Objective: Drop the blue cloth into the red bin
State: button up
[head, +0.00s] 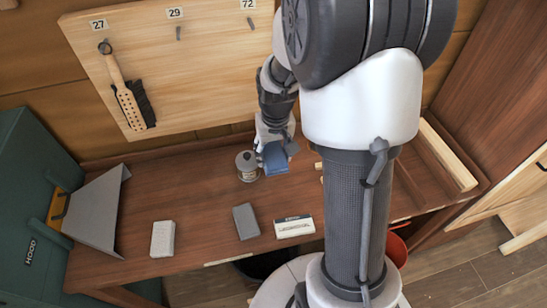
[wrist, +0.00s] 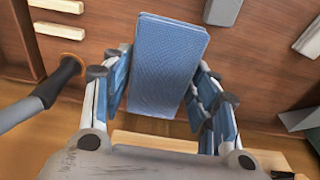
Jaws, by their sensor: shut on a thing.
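My gripper (head: 274,150) is shut on the blue cloth (head: 277,159), a folded flat pad held above the bench near its back edge. In the wrist view the blue cloth (wrist: 165,60) sits between the two fingers of my gripper (wrist: 164,88), with its long side pointing away from the palm. The red bin (head: 399,244) is low at the right, beyond the bench's front edge. My own column hides most of it, and only part of its rim and side shows. It is not seen in the wrist view.
A grey lidded jar (head: 247,168) stands just left of the cloth. A grey block (head: 246,222), a white block (head: 162,239) and a white labelled box (head: 294,227) lie along the bench front. A dark bin (head: 265,264) is below the bench. A green cabinet (head: 32,190) stands left.

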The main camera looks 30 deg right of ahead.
dwell(0.3)
jog(key=a+f+n+b, duration=0.3)
jog(key=a+f, duration=0.4)
jog(key=a, duration=0.5)
jog(key=shift+a+b, duration=0.25)
jog(key=shift+b, duration=0.55)
jog(key=shift+d, duration=0.1)
